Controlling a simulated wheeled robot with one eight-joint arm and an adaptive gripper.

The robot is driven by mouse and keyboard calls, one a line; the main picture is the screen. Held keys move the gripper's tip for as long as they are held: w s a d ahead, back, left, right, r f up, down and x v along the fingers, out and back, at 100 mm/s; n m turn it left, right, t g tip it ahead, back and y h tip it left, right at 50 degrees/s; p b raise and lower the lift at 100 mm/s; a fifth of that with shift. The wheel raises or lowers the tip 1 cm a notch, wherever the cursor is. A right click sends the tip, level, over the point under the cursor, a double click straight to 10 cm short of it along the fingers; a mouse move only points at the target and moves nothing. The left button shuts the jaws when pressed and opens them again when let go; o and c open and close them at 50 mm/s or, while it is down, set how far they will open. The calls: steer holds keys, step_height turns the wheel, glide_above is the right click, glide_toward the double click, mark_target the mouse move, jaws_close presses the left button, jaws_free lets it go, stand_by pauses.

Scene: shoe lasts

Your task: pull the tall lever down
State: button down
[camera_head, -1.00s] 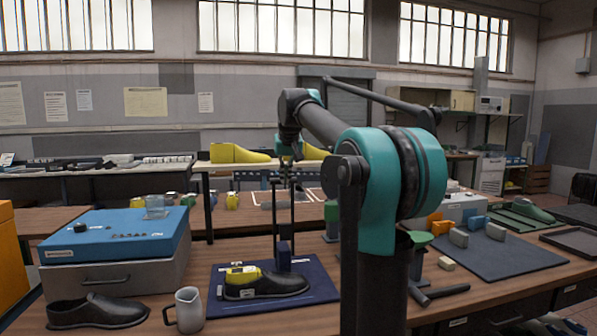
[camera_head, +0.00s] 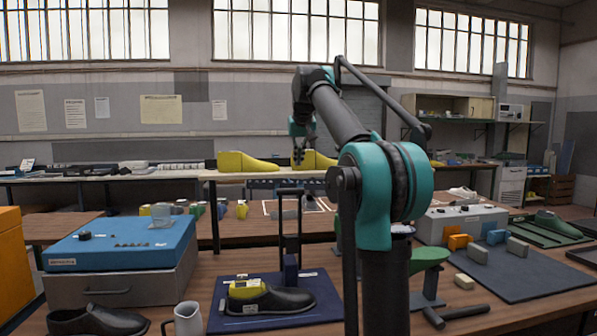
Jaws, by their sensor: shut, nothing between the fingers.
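The only tall lever-like thing I make out is a dark upright frame (camera_head: 300,222) of two thin posts joined by a crossbar. It stands at the back of the dark blue mat (camera_head: 232,322), with a small dark blue block (camera_head: 291,268) at its lower end. On the mat in front is a dark shoe (camera_head: 286,300) with a yellow last piece (camera_head: 246,288) in it. My gripper (camera_head: 299,161) points down, shut and empty, above the frame's top in the picture. A gap shows between them; their depth difference is unclear.
A blue-topped box (camera_head: 120,245) stands left of the mat. A white jug (camera_head: 187,320) and another dark shoe (camera_head: 98,322) are in front of it. To the right are a green last on a stand (camera_head: 428,256) and a grey mat (camera_head: 530,278) with blocks.

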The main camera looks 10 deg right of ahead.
step_height(320, 180, down, 9)
steer(key=shift+w+r, duration=0.2)
steer(key=shift+w, duration=0.1)
stand_by(0.4)
steer(key=shift+s, duration=0.1)
